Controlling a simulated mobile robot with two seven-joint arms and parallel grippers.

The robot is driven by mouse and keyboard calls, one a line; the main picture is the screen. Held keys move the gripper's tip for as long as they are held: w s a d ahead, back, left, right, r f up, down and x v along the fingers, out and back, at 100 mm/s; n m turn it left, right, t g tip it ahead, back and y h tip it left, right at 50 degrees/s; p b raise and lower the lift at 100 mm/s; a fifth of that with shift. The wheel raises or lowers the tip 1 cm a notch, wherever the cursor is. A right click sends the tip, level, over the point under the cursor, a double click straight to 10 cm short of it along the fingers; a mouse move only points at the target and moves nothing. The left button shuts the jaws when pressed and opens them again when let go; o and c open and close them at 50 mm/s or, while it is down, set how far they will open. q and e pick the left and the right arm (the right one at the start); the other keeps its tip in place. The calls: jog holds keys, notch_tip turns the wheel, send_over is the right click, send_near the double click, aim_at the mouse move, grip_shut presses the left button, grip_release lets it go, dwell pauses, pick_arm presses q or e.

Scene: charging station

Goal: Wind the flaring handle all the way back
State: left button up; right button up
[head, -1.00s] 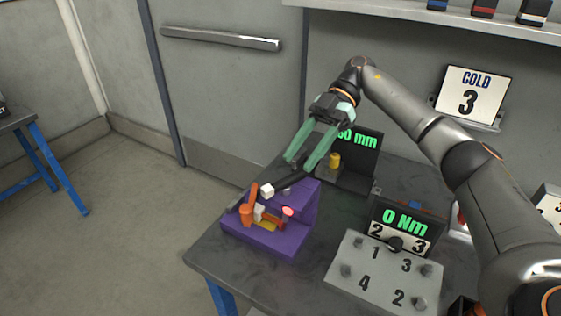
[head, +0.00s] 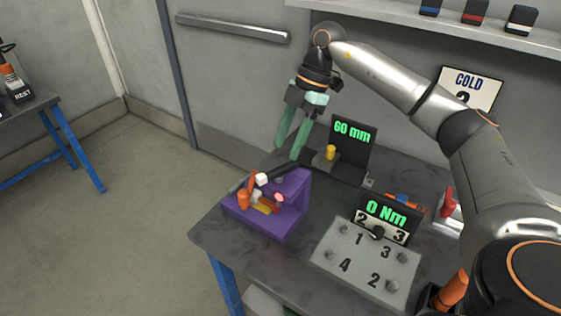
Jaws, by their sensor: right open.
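A purple fixture (head: 279,229) stands on the dark table. It carries an orange upright piece (head: 243,200), a white block (head: 262,179), a small yellow part and a small pinkish-red tip (head: 279,197). A dark bar (head: 282,170) slants up and right from the white block; I cannot tell for sure which part is the flaring handle. My right gripper (head: 288,152) points down with its green fingers apart and empty. Its tips appear just above the dark bar and the fixture's back; I cannot tell whether they touch. My left gripper is out of view.
A display reading 60 mm (head: 353,133) stands behind, with a yellow cylinder (head: 330,152) in front. A 0 Nm display (head: 387,211) and a numbered grey plate (head: 340,260) sit to the right. A wall shelf (head: 480,30) is above. The table's front left is clear.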

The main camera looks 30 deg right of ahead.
aim_at(279, 168)
jog(key=shift+x, duration=2.8)
grip_shut()
